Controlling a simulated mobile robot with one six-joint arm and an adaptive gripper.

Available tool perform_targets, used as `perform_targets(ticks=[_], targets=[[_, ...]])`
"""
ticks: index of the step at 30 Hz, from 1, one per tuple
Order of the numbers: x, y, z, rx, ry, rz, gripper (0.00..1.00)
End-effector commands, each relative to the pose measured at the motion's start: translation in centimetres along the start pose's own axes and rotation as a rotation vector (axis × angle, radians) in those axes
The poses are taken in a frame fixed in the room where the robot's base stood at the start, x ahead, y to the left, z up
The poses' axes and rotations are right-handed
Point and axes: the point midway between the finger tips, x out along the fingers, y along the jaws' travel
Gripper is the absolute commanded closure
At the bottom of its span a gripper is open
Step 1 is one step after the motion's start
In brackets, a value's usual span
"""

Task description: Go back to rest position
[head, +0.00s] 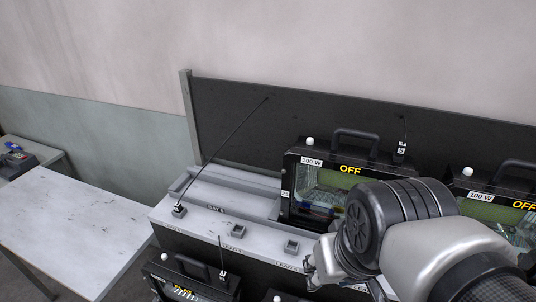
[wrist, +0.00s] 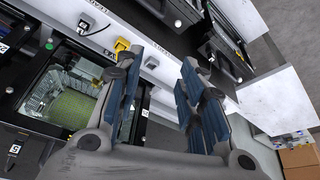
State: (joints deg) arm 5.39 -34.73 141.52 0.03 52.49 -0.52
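My arm reaches in from the lower right of the head view, and its wrist hides most of my gripper (head: 322,262). In the wrist view my gripper (wrist: 160,62) has its two blue-padded fingers apart, with nothing between them. It is over the front edge of the grey bench (head: 236,192). A black floodlight housing (head: 352,160) marked "100 W" and "OFF" stands on the bench just behind my wrist. Its glass front also shows at the left of the wrist view (wrist: 62,95).
Another "OFF" floodlight (head: 492,205) stands at the right, partly behind my arm. More floodlights (head: 190,280) sit lower in front. A thin lead (head: 235,140) rises from the bench toward the dark back panel (head: 270,120). A light table (head: 70,225) at the left is mostly bare.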

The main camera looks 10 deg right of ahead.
Motion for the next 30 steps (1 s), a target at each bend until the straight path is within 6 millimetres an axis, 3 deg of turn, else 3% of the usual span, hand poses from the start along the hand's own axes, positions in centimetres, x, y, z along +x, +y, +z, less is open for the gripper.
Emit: perform_targets(ticks=[3,6,17,27,30], targets=[[-0.8,-1.4,2.0,-0.056,0.035,-0.023,0.64],[-0.9,-1.8,2.8,-0.074,0.045,-0.031,0.64],[-0.7,-1.9,3.1,-0.077,0.046,-0.033,0.64],[4.7,-1.9,5.1,-0.077,0.046,-0.032,0.64],[4.9,-1.9,5.2,-0.077,0.046,-0.032,0.64]])
